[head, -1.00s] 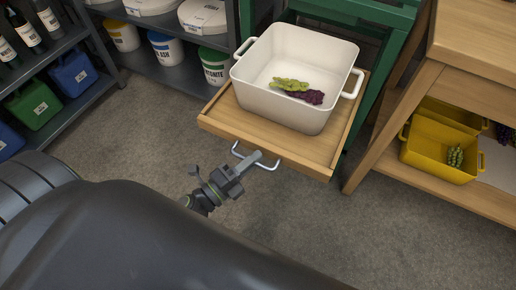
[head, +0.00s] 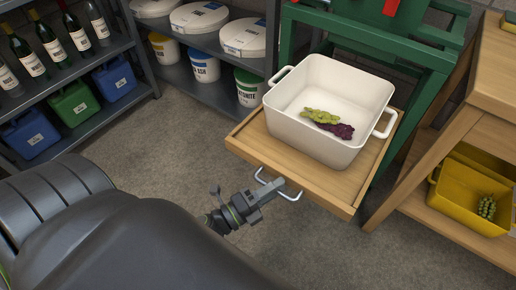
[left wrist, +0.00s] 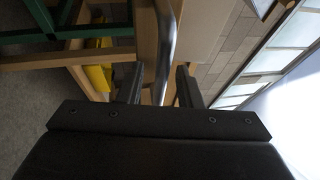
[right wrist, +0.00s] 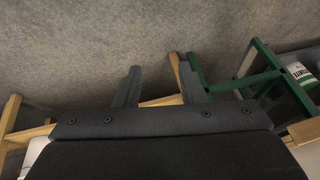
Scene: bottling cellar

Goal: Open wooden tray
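The wooden tray (head: 300,170) sticks out from the green frame (head: 420,62), pulled out like a drawer. A white tub (head: 325,135) stands on it, with green and dark purple grapes (head: 330,124) inside. The metal handle (head: 291,196) is on the tray's front edge. My left gripper (head: 270,188) is at this handle.
A wooden bench (head: 470,135) with a yellow bin (head: 465,200) stands close on the right. Grey shelves (head: 130,65) with bottles, colored containers and white-lidded buckets are at the left and back. The floor (head: 165,140) in front of the shelves is clear.

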